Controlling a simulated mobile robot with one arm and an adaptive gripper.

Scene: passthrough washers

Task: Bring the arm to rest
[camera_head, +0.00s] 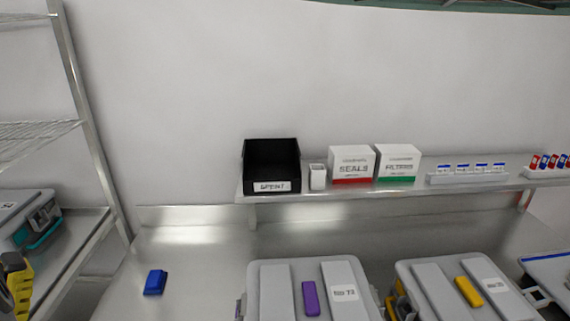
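My gripper and arm are not clearly in view in the head view. The metal bench (200,250) below shows no gripper over it. A black and yellow item (17,284) is cut off at the lower left edge, and I cannot tell what it is.
Two grey cases, one with a purple piece (310,298) and one with a yellow piece (468,291), stand on the bench. A blue block (155,282) lies left. A shelf (315,195) holds a black bin (271,166) and boxes. A wire rack (85,130) stands left.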

